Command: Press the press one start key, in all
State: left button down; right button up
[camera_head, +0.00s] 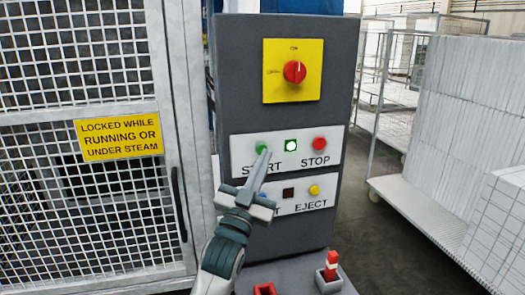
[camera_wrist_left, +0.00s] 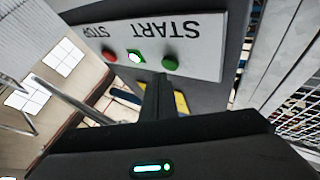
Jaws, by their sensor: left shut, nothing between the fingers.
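The green start key (camera_head: 262,149) sits on the upper white plate of the grey control panel, above the word START, which my gripper partly covers. My left gripper (camera_head: 264,160) is shut and empty, its tip just at the lower edge of the key. In the left wrist view the green key (camera_wrist_left: 170,62) stands just past the fingertips (camera_wrist_left: 158,80); I cannot tell whether they touch. A square lamp (camera_head: 291,146) to the right of the key glows green. My right gripper is in neither view.
The red stop key (camera_head: 320,144) is right of the lamp. Below are a dark square lamp (camera_head: 288,193) and a yellow eject key (camera_head: 314,190). A red rotary switch (camera_head: 294,72) is above. A mesh guard door (camera_head: 75,220) stands left, a white-loaded cart (camera_head: 420,205) right.

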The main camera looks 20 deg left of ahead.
pick_arm(q)
jog(key=shift+s+d+p, duration=0.35)
jog(key=shift+s+d, duration=0.4)
jog(key=shift+s, duration=0.35)
jog(key=shift+s+d+p, duration=0.3)
jog(key=shift+s+d, duration=0.4)
jog(key=shift+s, duration=0.35)
